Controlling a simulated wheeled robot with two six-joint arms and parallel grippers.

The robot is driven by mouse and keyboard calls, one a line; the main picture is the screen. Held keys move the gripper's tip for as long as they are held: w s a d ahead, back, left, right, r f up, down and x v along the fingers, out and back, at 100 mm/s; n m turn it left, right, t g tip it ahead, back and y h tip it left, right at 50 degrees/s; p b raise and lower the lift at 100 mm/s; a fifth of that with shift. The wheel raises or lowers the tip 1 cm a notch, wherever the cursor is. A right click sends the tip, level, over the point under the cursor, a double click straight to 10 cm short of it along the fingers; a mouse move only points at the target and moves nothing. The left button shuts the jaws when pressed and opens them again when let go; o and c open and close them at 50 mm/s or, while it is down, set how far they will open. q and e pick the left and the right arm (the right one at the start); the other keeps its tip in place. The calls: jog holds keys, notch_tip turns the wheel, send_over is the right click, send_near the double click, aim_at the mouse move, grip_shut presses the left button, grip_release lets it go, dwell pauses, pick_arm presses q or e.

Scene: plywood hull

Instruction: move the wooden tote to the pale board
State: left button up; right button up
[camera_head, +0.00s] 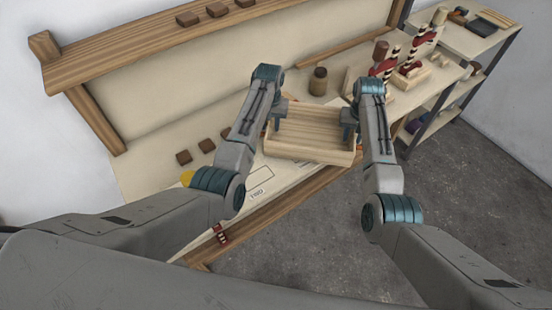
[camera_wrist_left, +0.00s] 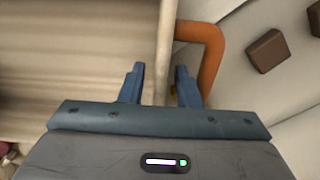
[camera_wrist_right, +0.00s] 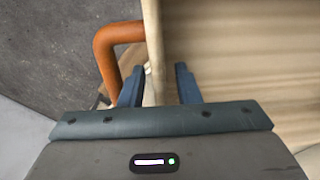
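The wooden tote (camera_head: 308,151) is a shallow, open, light wood box on the workbench between my two grippers. It looks empty, with an orange handle on its left end (camera_wrist_left: 209,45) and another on its right end (camera_wrist_right: 110,52). My left gripper (camera_wrist_left: 160,85) has its fingers astride the left wall, with gaps beside it. My right gripper (camera_wrist_right: 158,85) is likewise astride the right wall, with a gap showing. A pale surface with printed outlines (camera_head: 262,177) lies left of the tote; I cannot tell whether it is the pale board. The tote's underside is hidden.
Small dark brown blocks (camera_head: 183,157) lie left of the tote. A brown jar (camera_head: 318,82) stands behind it. Red and striped pieces on wooden stands (camera_head: 409,76) are at the right. A shelf unit (camera_head: 465,45) stands beyond. Grey floor lies in front of the bench.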

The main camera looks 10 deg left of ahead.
pick_arm(q)
jog(key=shift+w+r, duration=0.1)
jog(key=shift+r, duration=0.15)
pick_arm(e)
jog(key=shift+w, duration=0.1)
pick_arm(q)
notch_tip(320, 180, up, 7)
jog(key=shift+r, duration=0.25)
pick_arm(e)
notch_tip(320, 180, up, 12)
jog(key=shift+f, duration=0.1)
dwell(0.6)
